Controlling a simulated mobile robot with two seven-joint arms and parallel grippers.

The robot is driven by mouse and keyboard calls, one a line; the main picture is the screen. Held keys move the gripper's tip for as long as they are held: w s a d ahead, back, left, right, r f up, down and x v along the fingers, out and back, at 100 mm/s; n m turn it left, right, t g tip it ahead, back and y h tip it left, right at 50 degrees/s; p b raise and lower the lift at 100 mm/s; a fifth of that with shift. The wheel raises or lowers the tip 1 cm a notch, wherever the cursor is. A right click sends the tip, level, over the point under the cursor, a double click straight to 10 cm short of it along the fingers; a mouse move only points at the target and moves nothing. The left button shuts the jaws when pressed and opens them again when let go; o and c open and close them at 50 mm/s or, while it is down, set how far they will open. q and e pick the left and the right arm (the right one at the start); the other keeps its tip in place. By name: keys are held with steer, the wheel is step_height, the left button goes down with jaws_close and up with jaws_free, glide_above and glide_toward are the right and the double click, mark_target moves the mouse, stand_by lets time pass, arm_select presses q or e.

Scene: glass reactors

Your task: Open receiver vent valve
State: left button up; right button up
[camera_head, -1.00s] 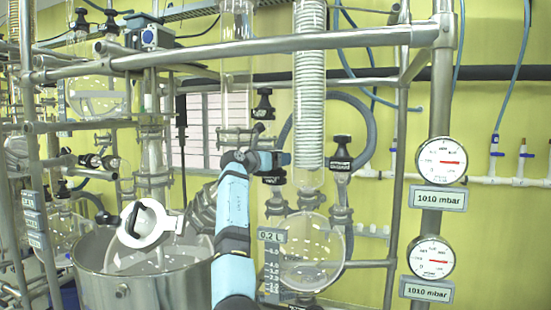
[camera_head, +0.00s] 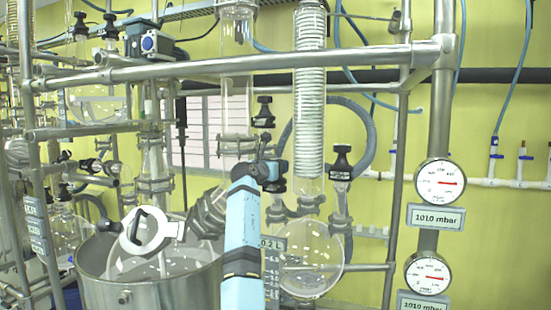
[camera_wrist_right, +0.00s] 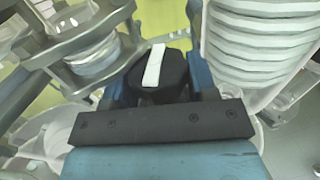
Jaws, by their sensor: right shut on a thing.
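The round glass receiver flask (camera_head: 312,262) hangs below the coiled glass condenser (camera_head: 310,95) in the head view. My right gripper (camera_head: 268,172) is at the pipework just left of the condenser's lower end. In the right wrist view, its blue fingers sit on both sides of a black valve knob (camera_wrist_right: 158,82) with a white bar on top, and they are shut on it. In the head view my gripper largely hides this knob. Two more black valve knobs show, one above (camera_head: 264,112) and one to the right (camera_head: 341,160). Their labels are too small to read. My left gripper is not in view.
Two pressure gauges (camera_head: 440,182) (camera_head: 428,274) reading 1010 mbar hang on the right post. Steel frame tubes (camera_head: 250,54) cross above my arm. A steel vessel (camera_head: 150,295) stands to the left. In the wrist view, glass and clamps crowd both sides of the knob.

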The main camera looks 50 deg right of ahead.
steer(key=n+t+p, duration=0.1)
steer(key=t, duration=0.1)
steer(key=shift+r+n+t+y+p, duration=0.25)
steer(key=shift+n+t+y+p, duration=0.05)
steer(key=shift+n+t+p, duration=0.1)
steer(key=shift+s+f+n+t, duration=0.1)
steer(key=shift+n+t, duration=0.4)
steer(key=shift+t, duration=0.1)
steer(key=shift+d+f+n+t+y, duration=0.1)
steer(key=shift+n+t+y, duration=0.25)
steer(key=shift+t, duration=0.25)
steer(key=shift+n+t+y, duration=0.65)
steer(key=shift+n+t, duration=0.3)
steer(key=shift+t, duration=0.25)
steer(key=shift+f+n+t+y, duration=0.1)
steer(key=shift+n+t+y, duration=0.4)
steer(key=shift+t, duration=0.3)
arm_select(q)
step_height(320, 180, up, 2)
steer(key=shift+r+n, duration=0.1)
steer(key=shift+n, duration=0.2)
arm_select(e)
steer(key=shift+t, duration=0.3)
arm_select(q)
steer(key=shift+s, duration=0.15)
